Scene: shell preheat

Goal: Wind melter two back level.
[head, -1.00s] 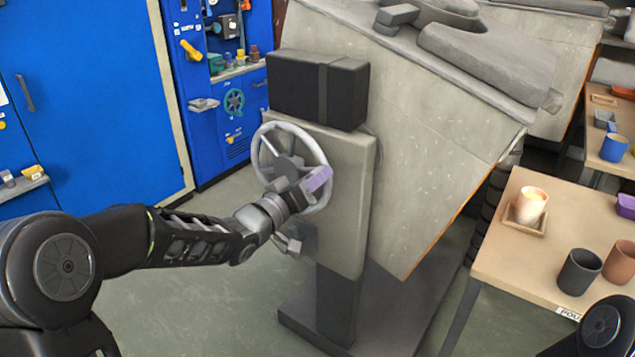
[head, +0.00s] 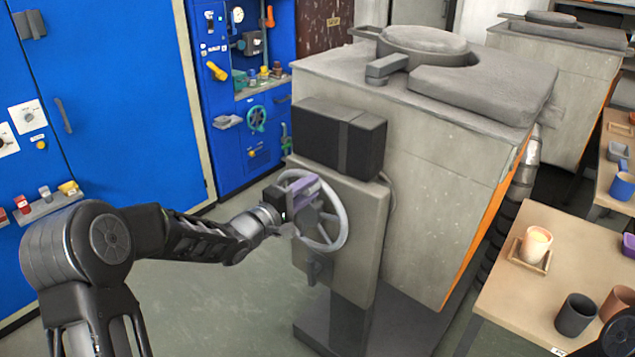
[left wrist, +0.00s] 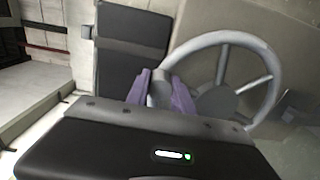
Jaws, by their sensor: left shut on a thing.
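The near grey melter (head: 440,200), with a round lid (head: 425,42) on top, stands on a dark base. My right gripper is out of view.
A black box (head: 335,135) sits above the wheel. A second melter (head: 565,85) stands behind. Blue cabinets (head: 120,110) line the left; floor between is clear.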

